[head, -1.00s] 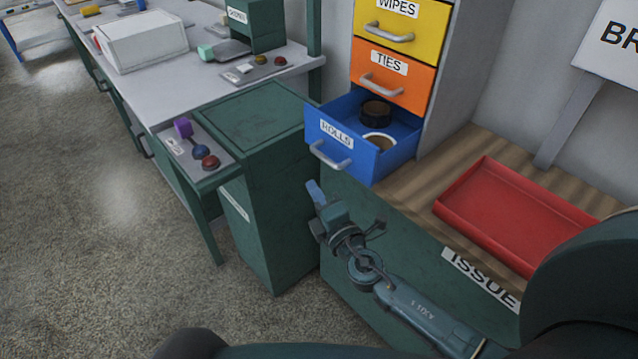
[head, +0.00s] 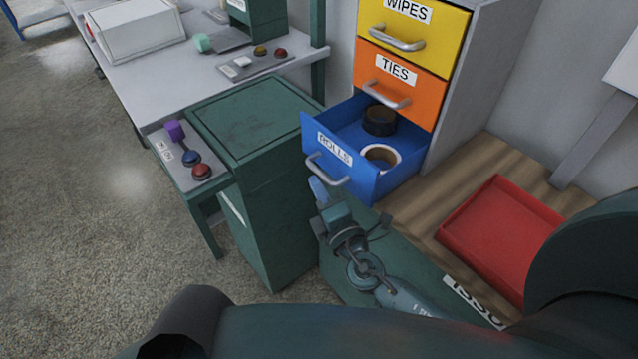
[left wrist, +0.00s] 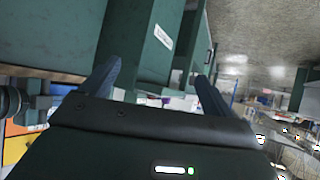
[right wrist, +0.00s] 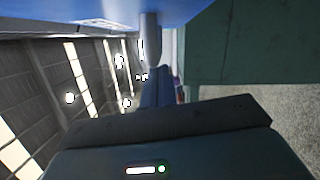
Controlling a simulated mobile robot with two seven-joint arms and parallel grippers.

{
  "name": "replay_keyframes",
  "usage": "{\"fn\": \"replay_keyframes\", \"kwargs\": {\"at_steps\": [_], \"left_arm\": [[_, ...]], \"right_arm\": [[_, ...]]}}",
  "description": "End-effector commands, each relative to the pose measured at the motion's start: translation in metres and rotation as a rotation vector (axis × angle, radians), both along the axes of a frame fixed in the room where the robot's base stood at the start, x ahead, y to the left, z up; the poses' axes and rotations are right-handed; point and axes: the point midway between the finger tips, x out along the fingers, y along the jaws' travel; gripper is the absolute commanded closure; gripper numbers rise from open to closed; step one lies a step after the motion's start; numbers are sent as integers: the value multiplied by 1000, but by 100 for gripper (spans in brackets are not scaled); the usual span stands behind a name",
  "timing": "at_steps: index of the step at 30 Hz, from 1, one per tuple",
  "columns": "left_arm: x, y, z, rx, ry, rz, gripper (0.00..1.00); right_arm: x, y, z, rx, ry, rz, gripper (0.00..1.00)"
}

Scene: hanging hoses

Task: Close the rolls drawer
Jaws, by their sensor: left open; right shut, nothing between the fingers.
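The blue rolls drawer (head: 355,160) stands pulled out below the orange ties drawer. Its grey handle (head: 327,172) is on the front. A black roll (head: 380,118) and a white-rimmed brown roll (head: 381,157) lie inside. My right gripper (head: 318,188) is shut and empty, just below the handle in the head view. In the right wrist view its closed fingers (right wrist: 157,85) point at the grey handle (right wrist: 150,40), under the blue drawer (right wrist: 120,10); I cannot tell whether they touch. My left gripper (left wrist: 155,88) is open and empty, facing green furniture; the head view does not show it.
A green cabinet (head: 255,120) stands just left of the drawer. A red tray (head: 505,235) lies on the wooden bench top (head: 425,215) to the right. The orange ties drawer (head: 400,85) and yellow wipes drawer (head: 412,35) above are shut. Open floor lies at left.

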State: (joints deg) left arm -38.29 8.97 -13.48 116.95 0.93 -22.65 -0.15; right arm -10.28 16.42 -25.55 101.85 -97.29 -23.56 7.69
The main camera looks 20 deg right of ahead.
Motion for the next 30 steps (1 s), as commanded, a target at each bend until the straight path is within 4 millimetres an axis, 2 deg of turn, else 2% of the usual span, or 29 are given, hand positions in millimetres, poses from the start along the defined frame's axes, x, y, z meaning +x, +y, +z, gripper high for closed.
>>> {"fn": "replay_keyframes", "kwargs": {"at_steps": [12, 17, 21, 25, 30], "left_arm": [[0, 2, -1, 2, 2, 5, 12], [1, 0, -10, -1, -3, 2, 12], [2, -4, -8, -8, -16, -11, 12], [4, -6, 1, -11, -34, -16, 12], [5, -5, 2, -10, -36, -17, 12]], "right_arm": [[0, -1, -1, 0, 0, 0, 100], [7, -22, -4, -3, 0, -2, 100], [12, -36, -2, -1, 0, 0, 100], [13, -37, 0, 1, 0, 1, 100], [13, -37, 0, 1, 0, 1, 100]]}}
